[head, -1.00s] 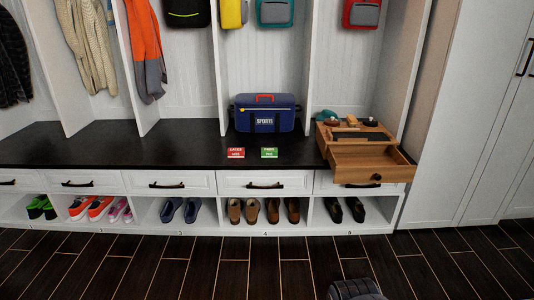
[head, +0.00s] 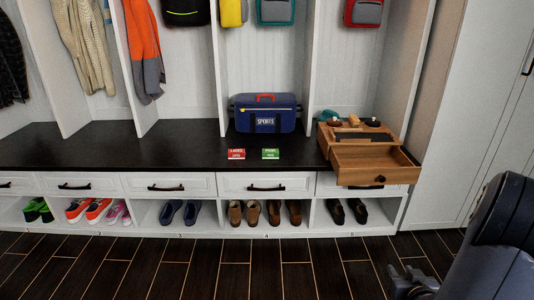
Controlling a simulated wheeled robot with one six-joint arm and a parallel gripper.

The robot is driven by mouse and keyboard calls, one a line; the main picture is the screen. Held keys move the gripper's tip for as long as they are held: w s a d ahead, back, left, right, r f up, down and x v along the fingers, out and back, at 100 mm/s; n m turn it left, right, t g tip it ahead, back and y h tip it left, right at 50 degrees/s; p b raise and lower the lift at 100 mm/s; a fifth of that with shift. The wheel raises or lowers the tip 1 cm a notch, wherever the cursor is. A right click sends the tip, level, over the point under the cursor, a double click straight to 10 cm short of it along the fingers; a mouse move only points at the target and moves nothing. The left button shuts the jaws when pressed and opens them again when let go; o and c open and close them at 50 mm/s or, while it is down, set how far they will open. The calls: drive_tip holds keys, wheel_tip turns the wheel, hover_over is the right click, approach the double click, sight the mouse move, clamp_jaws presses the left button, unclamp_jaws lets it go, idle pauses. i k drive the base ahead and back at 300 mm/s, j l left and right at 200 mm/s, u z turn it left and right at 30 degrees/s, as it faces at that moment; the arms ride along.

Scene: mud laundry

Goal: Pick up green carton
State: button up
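The green carton (head: 270,154) is a small box with white lettering. It lies on the black bench top, in front of the blue sports bag and just right of a similar red carton (head: 236,155). My gripper (head: 398,277) shows in part at the bottom right, low over the dark floor and well away from the carton. A large dark arm link of mine fills the lower right corner. The gripper's fingers are small and dark here, and their opening is unclear.
A blue sports bag (head: 265,113) stands behind the cartons. A wooden box (head: 344,161) with its drawer pulled out sits at the bench's right end and juts past the front edge. Shoes fill cubbies below. The black bench top (head: 110,148) is clear to the left.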

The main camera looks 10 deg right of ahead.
sight(268, 155)
drive_tip(key=i+j, duration=0.25)
drive_tip(key=i, duration=0.3)
drive_tip(key=i+j+u, duration=0.1)
drive_tip(key=i+j, duration=0.15)
drive_tip(key=i, duration=0.3)
drive_tip(key=i+j+u, duration=0.1)
drive_tip(key=i, duration=0.5)
drive_tip(key=i+j, duration=0.25)
drive_tip(key=i, duration=0.3)
